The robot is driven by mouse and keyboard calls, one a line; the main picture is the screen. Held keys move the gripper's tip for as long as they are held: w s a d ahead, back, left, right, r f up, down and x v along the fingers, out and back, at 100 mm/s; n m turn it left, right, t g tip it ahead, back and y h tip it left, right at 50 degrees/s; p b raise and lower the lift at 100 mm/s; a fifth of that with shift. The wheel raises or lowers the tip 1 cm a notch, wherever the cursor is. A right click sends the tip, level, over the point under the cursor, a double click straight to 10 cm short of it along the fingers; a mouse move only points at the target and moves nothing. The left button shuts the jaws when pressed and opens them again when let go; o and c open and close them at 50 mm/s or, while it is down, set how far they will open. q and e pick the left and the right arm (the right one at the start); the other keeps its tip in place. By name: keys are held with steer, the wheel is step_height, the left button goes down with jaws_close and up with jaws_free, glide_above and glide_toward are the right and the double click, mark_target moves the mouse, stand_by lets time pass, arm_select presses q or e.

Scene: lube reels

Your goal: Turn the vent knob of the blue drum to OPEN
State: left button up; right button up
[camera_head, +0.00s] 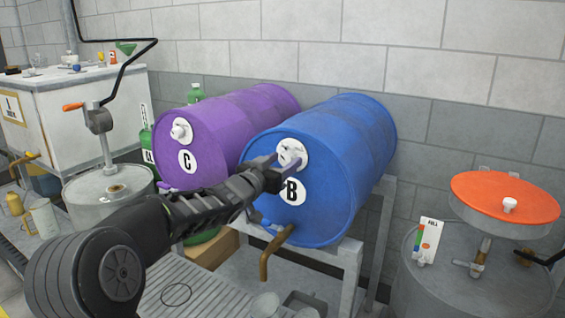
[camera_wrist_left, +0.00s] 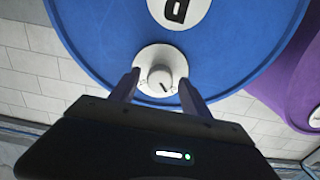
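The blue drum (camera_head: 340,160) lies on its side on a grey stand, with a round label "B" on its front face. Its vent knob (camera_head: 291,152) is white on a white round plate, above the label. In the left wrist view the knob (camera_wrist_left: 160,78) shows a dark pointer mark on the white plate. My left gripper (camera_head: 279,163) is in front of the knob. Its two fingers stand apart on either side of the knob in the left wrist view (camera_wrist_left: 158,90); I cannot tell whether they touch it. My right gripper is not in view.
A purple drum (camera_head: 225,125) labelled "C" lies left of the blue one. A brass tap (camera_head: 275,248) hangs below the blue drum's face. A grey drum with an orange lid (camera_head: 505,197) stands at the right. A hand-crank pump (camera_head: 98,122) stands on a drum at the left.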

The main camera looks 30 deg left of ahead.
arm_select(q)
jaws_close()
stand_by(0.3)
steer(key=shift+m+b, duration=0.3)
steer(key=shift+m, duration=0.1)
steer(key=m+b, duration=0.2)
steer(key=m, duration=0.1)
steer(key=shift+f, duration=0.15)
steer(key=m+b, duration=0.2)
steer(key=m, duration=0.3)
steer(key=m+b, duration=0.2)
steer(key=m, duration=0.3)
steer(key=shift+m+b, duration=0.75)
steer(key=shift+m, duration=1.35)
